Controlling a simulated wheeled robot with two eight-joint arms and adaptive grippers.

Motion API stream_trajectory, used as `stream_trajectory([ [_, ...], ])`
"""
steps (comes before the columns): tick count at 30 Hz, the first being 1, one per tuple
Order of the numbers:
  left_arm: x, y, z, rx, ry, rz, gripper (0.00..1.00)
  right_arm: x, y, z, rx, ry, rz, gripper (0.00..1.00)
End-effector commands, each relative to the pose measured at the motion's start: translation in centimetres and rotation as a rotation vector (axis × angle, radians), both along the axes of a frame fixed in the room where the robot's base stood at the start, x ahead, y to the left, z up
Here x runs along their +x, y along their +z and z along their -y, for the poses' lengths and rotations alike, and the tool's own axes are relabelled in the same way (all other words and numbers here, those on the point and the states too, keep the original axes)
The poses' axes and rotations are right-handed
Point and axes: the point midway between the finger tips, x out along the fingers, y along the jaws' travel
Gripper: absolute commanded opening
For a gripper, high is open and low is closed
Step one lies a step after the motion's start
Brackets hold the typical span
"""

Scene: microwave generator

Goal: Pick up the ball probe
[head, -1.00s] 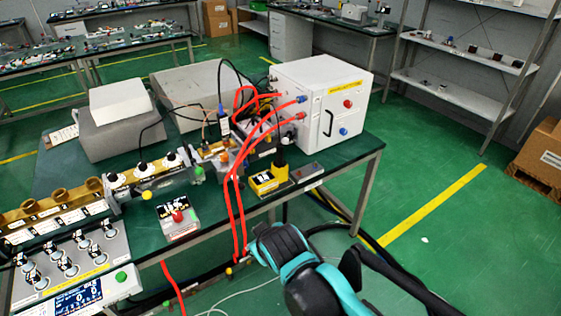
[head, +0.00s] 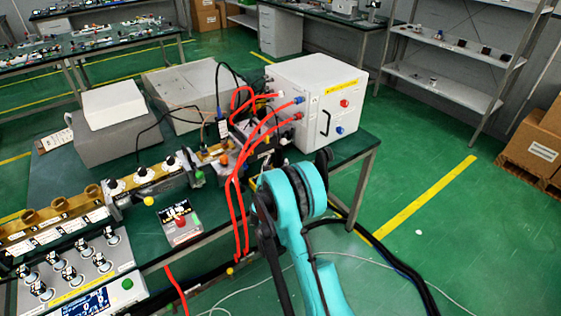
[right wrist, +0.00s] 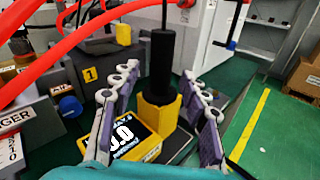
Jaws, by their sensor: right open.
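The ball probe appears to be the black upright cylinder (right wrist: 162,52) standing in a yellow holder (right wrist: 158,112) in the right wrist view. No ball can be made out on it. A yellow meter (right wrist: 128,134) with a lit display stands beside the holder. My right gripper (right wrist: 160,74) is open, with its grey fingers on either side of the cylinder; I cannot tell whether they touch it. In the head view my right arm (head: 300,200) hides the meter, the cylinder and the fingers. My left gripper is not in view.
A white cabinet (head: 318,95) stands close behind, at the table's right end. Red cables (head: 238,200) loop down over the front edge, near my arm. A small box with a red button (head: 181,222) sits to the left. Open floor lies to the right.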

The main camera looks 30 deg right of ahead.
Motion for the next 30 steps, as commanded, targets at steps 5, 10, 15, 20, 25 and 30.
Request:
stream_trajectory([
  [5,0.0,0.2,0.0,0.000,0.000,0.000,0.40,0.4,-1.7,0.3,-0.139,0.013,-0.064,0.45],
  [10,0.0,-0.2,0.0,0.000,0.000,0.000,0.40,1.5,-2.0,1.2,-0.160,0.015,-0.073,0.45],
  [15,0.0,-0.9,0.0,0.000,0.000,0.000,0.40,3.0,-2.0,2.6,-0.157,0.014,-0.072,0.45],
  [20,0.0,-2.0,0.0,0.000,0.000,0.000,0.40,4.9,-1.8,4.3,-0.156,0.014,-0.072,0.45],
  [25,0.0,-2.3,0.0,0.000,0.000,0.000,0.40,6.2,-1.7,5.3,-0.155,0.016,-0.071,0.45],
  [30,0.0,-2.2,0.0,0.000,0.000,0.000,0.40,6.4,-1.5,5.4,-0.155,0.016,-0.071,0.45],
])
